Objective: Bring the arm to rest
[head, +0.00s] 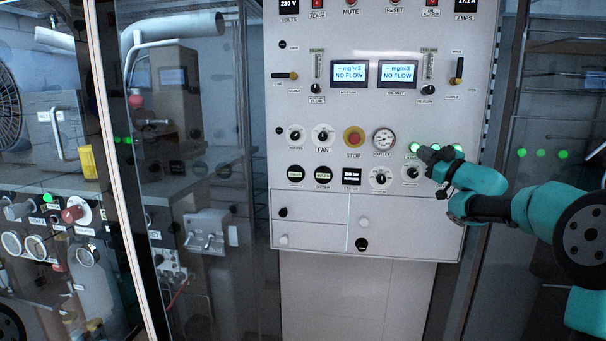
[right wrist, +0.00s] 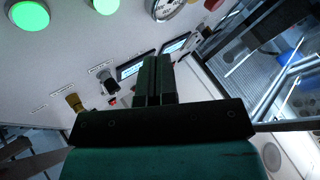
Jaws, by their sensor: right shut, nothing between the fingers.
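My right gripper (head: 428,152) is shut and empty in front of the lower right part of the white panel (head: 300,130), by a green lamp (head: 414,147). In the right wrist view its two dark fingers (right wrist: 152,78) are pressed together, with the panel face behind them. I cannot tell from these views whether the fingertips touch the panel. My teal and black right arm comes in from the right side of the head view. My left gripper does not show.
The panel carries two displays reading NO FLOW (head: 350,74), a red STOP button (head: 354,138), a round gauge (head: 384,140) and several black knobs. Glass-fronted cabinets stand at left and right. A yellow-handled lever (head: 458,70) sticks out above my gripper.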

